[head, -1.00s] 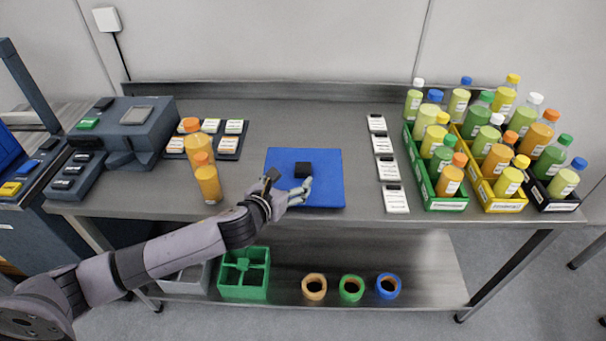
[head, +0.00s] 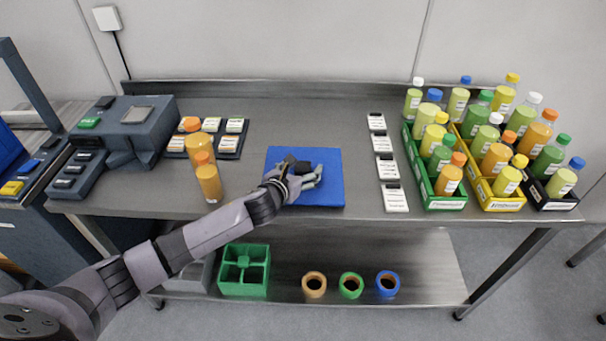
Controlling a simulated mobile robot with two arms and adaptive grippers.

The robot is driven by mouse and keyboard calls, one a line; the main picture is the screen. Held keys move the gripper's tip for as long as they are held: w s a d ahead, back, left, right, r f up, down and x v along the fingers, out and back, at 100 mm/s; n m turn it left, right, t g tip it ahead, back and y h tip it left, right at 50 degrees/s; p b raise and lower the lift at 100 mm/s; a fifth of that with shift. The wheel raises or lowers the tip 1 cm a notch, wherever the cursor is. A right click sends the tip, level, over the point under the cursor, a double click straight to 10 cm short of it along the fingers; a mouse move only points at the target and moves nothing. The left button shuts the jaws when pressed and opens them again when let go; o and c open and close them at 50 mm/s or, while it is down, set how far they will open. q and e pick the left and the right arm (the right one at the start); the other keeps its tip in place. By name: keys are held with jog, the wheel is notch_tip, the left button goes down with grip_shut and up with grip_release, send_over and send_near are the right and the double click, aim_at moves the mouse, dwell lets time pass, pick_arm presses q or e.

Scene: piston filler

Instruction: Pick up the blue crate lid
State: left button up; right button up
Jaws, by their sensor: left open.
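The blue crate lid (head: 327,190) lies flat on the steel table, near its front edge. A black block-shaped handle (head: 303,167) stands at its middle and is now partly hidden by my gripper. My left gripper (head: 307,172) is open over the lid, with its fingers close around or beside the black handle. I cannot tell whether the fingers touch it. My right gripper is not in view.
Two orange bottles (head: 208,182) stand left of the lid, near my left arm. White label cards (head: 395,198) lie to the right. Crates of bottles (head: 444,203) fill the right end. The lower shelf holds a green divided crate (head: 244,271) and three tape rolls.

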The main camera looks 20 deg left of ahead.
pick_arm(q)
jog(key=shift+s+f, duration=0.1)
grip_shut()
dwell(0.8)
